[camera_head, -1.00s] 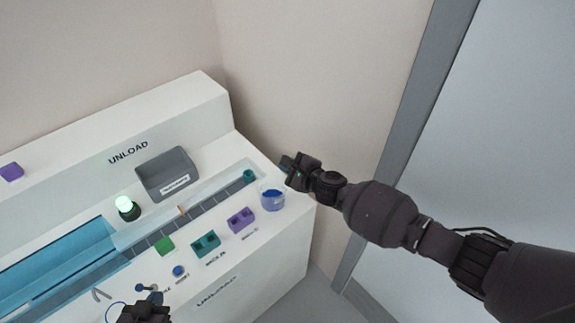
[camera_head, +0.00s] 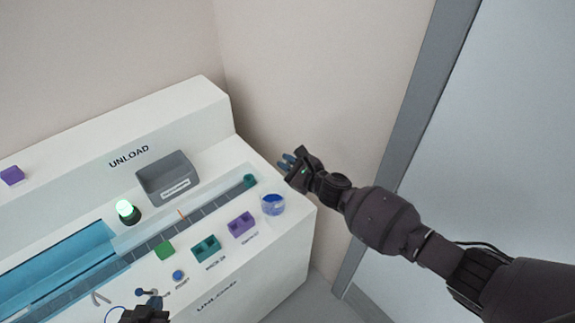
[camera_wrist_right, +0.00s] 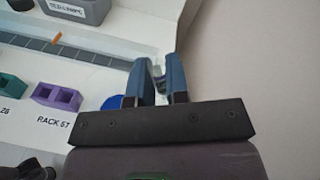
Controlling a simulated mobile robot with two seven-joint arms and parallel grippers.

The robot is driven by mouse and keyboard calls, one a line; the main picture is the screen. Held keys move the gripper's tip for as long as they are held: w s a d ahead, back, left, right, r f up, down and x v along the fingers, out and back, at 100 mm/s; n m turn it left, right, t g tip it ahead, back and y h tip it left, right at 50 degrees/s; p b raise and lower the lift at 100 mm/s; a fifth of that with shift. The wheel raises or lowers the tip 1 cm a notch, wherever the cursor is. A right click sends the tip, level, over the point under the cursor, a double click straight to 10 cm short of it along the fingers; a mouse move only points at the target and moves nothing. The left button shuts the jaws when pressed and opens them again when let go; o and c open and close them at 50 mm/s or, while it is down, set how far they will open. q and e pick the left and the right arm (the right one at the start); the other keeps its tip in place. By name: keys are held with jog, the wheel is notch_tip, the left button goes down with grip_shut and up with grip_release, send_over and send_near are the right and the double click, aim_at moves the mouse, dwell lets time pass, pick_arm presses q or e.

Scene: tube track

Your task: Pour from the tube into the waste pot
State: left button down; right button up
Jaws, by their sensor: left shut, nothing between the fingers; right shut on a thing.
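The waste pot (camera_head: 273,205), a clear round cup with blue inside, stands at the right end of the white bench. A blue part of it shows in the right wrist view (camera_wrist_right: 112,102), partly hidden by my left-hand finger there. My right gripper (camera_head: 287,162) is just above and beyond the pot, past the bench's right end. It is shut on the tube (camera_wrist_right: 158,78), of which only a small pale, clear piece shows between the blue fingers. The tube's tilt and contents cannot be told. My left gripper (camera_head: 150,296) is shut and empty at the bottom edge.
A purple rack (camera_head: 241,225), a teal rack (camera_head: 206,249) and a green block (camera_head: 164,250) stand in front of the track (camera_head: 208,204). A grey bin (camera_head: 166,180) and a lit green lamp (camera_head: 127,211) are behind it. A wall rises beyond the bench.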

dwell(0.3)
